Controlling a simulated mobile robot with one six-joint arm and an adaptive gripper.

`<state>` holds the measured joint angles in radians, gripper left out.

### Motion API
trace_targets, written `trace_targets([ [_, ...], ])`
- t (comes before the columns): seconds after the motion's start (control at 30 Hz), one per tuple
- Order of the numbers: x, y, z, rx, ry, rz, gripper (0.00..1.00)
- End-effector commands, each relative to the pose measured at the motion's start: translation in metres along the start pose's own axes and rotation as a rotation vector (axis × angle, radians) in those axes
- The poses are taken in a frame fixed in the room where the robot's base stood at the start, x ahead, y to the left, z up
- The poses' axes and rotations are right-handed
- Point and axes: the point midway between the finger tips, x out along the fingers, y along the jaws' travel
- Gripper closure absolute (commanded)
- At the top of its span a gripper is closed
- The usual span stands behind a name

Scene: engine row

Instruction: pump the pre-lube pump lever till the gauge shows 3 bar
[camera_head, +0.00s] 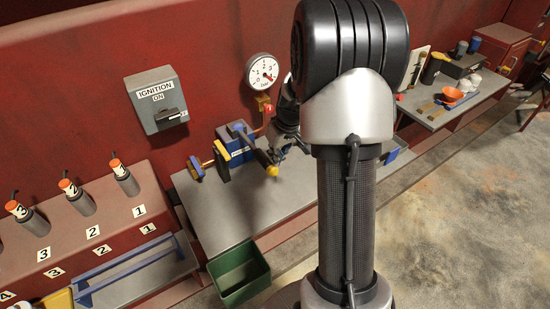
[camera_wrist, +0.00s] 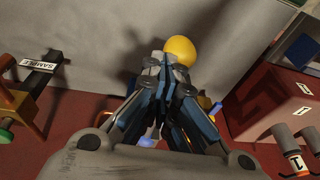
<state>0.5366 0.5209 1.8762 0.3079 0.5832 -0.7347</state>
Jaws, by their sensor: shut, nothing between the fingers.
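The pre-lube pump (camera_head: 236,143) is a blue unit on the grey bench against the red wall. Its dark lever slants down to the right and ends in a yellow knob (camera_head: 272,171). The round white gauge (camera_head: 263,72) is on the wall above; its red needle points to the lower right, near the 3, but is too small to read exactly. My gripper (camera_head: 275,152) is beside the lever, close to the knob. In the wrist view my gripper (camera_wrist: 165,65) is shut with nothing in it, and the yellow knob (camera_wrist: 180,50) shows just beyond the fingertips. Whether they touch is unclear.
A grey ignition box (camera_head: 156,100) is on the wall at left. A green bin (camera_head: 239,273) is below the bench. A cluttered table (camera_head: 440,110) stands at right; the floor is clear.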

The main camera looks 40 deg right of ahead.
Motion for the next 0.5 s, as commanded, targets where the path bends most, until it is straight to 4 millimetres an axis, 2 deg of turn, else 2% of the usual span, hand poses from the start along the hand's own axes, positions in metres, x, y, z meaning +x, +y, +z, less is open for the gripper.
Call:
trace_targets([
  [0.03, -0.012, 0.001, 0.008, 0.004, 0.000, 0.001, 1.00],
  [0.2, -0.041, 0.001, 0.027, 0.003, -0.001, 0.000, 1.00],
  [0.4, -0.062, 0.001, 0.041, 0.002, -0.001, -0.001, 1.00],
  [0.5, -0.065, 0.001, 0.044, 0.001, -0.002, -0.002, 1.00],
])
